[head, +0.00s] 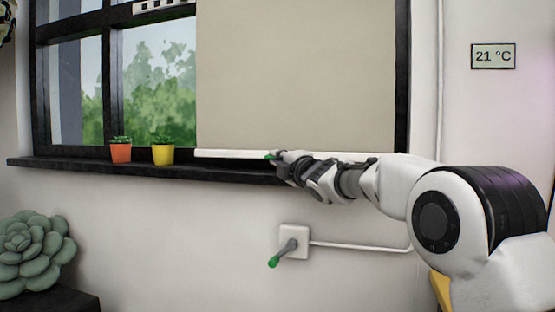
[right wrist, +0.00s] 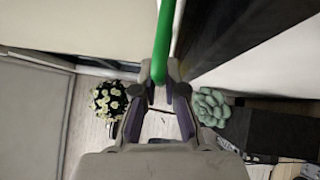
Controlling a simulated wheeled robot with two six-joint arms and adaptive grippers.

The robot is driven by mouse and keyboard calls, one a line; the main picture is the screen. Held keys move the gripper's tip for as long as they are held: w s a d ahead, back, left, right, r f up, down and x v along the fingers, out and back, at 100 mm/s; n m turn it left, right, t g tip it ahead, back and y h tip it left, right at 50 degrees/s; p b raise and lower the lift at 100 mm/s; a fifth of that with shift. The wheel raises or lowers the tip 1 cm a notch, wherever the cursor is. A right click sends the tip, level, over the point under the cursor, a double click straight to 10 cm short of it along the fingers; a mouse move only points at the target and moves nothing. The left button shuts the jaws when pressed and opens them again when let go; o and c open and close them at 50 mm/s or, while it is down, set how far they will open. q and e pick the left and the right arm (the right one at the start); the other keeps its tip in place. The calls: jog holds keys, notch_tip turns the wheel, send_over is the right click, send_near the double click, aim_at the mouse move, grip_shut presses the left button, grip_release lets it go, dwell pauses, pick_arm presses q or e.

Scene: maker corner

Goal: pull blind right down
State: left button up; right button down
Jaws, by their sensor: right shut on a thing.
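The beige blind (head: 300,75) covers the right part of the window. Its white bottom bar (head: 225,154) hangs just above the dark sill, close to it; I cannot tell if they touch. My right gripper (head: 280,160) is at the bar, shut on a green handle (head: 270,157), mostly hidden by the fingers. In the right wrist view the green handle (right wrist: 164,40) stands between the fingertips (right wrist: 159,80). My left gripper is not in view.
An orange pot (head: 121,153) and a yellow pot (head: 163,155) with small plants stand on the sill (head: 200,172), left of the blind. Below, a wall crank (head: 290,245) has a green grip. A large succulent (head: 32,255) stands at lower left.

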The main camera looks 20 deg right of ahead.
jog(key=shift+f, duration=0.2)
jog(key=c, duration=1.2)
grip_release()
jog(key=shift+w+d+f, duration=0.1)
jog(key=shift+w, duration=0.1)
jog(key=v, duration=1.2)
